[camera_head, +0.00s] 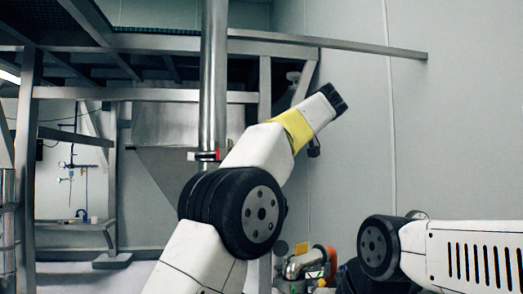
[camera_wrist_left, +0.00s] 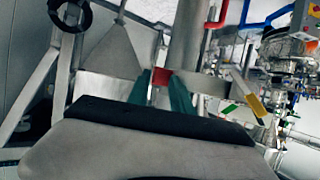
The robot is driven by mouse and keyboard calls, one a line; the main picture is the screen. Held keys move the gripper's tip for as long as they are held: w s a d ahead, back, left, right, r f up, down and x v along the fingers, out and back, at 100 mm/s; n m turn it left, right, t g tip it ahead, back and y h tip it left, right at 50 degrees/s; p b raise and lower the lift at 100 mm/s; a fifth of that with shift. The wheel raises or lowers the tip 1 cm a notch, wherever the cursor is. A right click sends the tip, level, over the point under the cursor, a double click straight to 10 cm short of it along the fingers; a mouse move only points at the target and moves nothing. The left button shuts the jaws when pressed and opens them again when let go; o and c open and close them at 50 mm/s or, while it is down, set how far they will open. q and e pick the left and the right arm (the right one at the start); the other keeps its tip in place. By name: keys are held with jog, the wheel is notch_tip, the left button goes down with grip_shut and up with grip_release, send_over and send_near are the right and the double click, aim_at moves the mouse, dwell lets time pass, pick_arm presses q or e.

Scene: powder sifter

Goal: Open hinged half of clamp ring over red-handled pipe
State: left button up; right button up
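The steel pipe (camera_head: 213,80) stands upright left of centre in the head view. A clamp ring with a red handle (camera_head: 205,155) sits low on it, partly hidden by my left arm. In the left wrist view, the pipe (camera_wrist_left: 187,40) rises at top centre with the red part (camera_wrist_left: 160,76) below and left of it. My left gripper (camera_wrist_left: 161,90) shows two teal fingers apart, with the red part between them in the picture. Contact and depth cannot be told. The left fingers are hidden in the head view. My right gripper is out of view.
A steel frame (camera_head: 150,94) and a hopper (camera_head: 165,150) stand behind the pipe. A motor-like machine (camera_head: 303,265) with orange parts is low at centre. A yellow lever (camera_wrist_left: 255,105) and crowded piping lie right in the wrist view. The wall on the right is bare.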

pick_arm(q)
jog(key=shift+w+a+r+y, duration=0.15)
jog(key=shift+a, duration=0.3)
jog(key=shift+w+a+r+y, duration=0.1)
jog(key=shift+a+y, duration=0.05)
jog(key=shift+a, duration=0.3)
jog(key=d+v, duration=0.1)
jog(key=v, duration=0.8)
jog(key=shift+w+f, duration=0.15)
jog(key=shift+f, duration=0.25)
